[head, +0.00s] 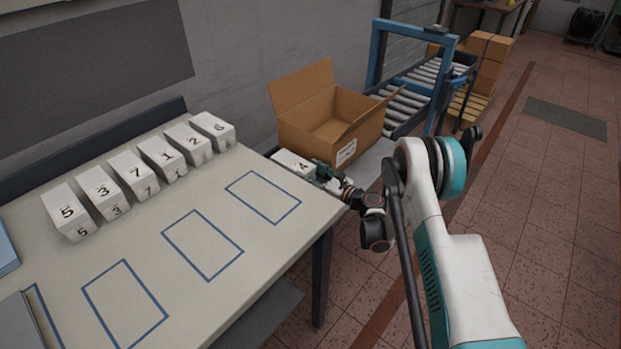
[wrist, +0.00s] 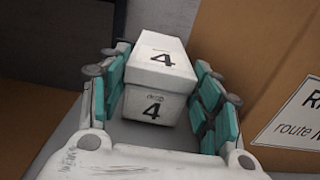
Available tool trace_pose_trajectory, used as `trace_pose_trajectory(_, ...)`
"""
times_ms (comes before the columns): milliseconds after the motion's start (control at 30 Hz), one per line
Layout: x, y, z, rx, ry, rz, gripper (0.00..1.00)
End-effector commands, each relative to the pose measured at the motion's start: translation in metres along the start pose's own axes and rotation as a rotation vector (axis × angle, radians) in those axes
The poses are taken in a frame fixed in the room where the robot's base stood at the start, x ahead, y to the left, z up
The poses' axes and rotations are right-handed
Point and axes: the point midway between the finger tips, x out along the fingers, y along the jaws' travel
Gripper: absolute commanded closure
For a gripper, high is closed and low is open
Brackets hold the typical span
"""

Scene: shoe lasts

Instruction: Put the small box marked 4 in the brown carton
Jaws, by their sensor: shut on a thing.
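In the wrist view the carton's side (wrist: 250,60) with a white label is close to the right. I cannot tell whether the box touches a surface below.
Several white boxes marked 5, 3, 7, 1, 2 and 6 stand in a row (head: 135,172) at the table's back. Blue outlined rectangles (head: 203,243) on the table (head: 180,290) are empty. A roller conveyor (head: 410,100) with a blue frame stands behind the carton.

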Motion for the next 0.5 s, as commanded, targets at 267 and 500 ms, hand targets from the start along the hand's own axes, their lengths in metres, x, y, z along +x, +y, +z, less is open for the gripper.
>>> trace_pose_trajectory(267, -0.0001, 0.0000, -0.0065, 0.000, 0.000, 0.000, 0.71)
trace_pose_trajectory(500, 0.0000, 0.0000, -0.0092, 0.000, 0.000, 0.000, 0.34)
